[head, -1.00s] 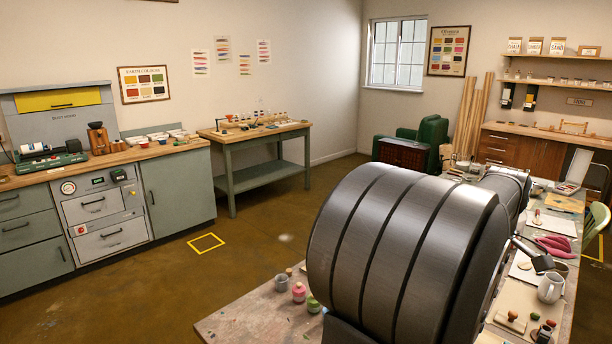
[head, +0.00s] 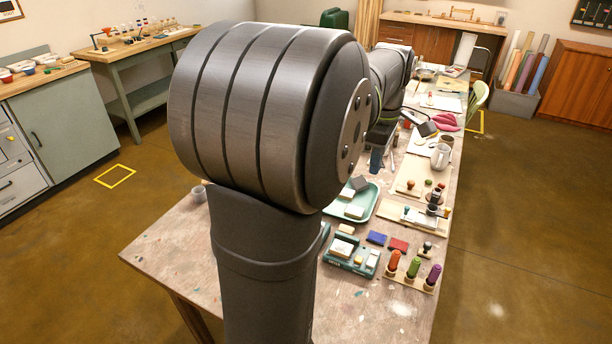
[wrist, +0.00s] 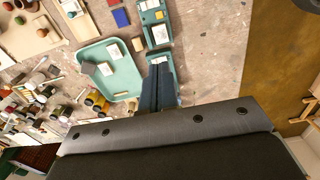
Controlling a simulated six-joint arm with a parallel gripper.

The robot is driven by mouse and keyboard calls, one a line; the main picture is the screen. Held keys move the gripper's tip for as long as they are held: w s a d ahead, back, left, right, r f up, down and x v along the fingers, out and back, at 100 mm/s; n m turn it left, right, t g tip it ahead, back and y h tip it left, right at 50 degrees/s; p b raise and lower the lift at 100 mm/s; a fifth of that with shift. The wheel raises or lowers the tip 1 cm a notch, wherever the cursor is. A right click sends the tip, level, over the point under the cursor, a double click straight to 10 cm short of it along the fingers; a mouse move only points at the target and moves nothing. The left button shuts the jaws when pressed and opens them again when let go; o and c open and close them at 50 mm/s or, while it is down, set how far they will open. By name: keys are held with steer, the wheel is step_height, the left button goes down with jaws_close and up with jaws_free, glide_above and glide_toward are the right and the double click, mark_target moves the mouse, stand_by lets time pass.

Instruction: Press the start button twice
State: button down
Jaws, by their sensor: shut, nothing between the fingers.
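I cannot pick out a start button with certainty in either current view. A teal unit (head: 367,269) on the long worktable carries pale blocks and a small yellow piece; its label is too small to read. In the wrist view a teal unit (wrist: 155,34) with a yellow spot lies just beyond my gripper (wrist: 158,70). My gripper is shut and empty, its dark fingers together over teal parts at the table. I cannot tell whether the fingertips touch anything. In the head view my own arm hides the gripper.
A teal tray (head: 368,211) with blocks lies close by, also in the wrist view (wrist: 88,55). Blue (head: 376,238) and red (head: 399,244) blocks and several coloured-handled tools (head: 413,268) stand near. The table's left front (head: 160,250) is mostly clear.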

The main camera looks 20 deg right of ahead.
step_height(320, 180, down, 14)
steer(key=a+m+t+y, duration=0.1)
steer(key=m+t+y, duration=0.3)
steer(key=m+t, duration=0.45)
steer(key=m, duration=0.6)
glide_above(359, 260)
step_height(359, 260, down, 7)
steer(key=shift+s+d+h, duration=0.2)
steer(key=shift+s+h, duration=0.15)
steer(key=shift+h, duration=0.05)
steer(key=shift+f+n, duration=0.1)
steer(key=shift+n, duration=0.25)
steer(key=shift+f, duration=4.4)
steer(key=shift+f, duration=0.1)
steer(key=shift+f, duration=0.3)
steer(key=shift+f, duration=0.45)
steer(key=shift+r, duration=0.9)
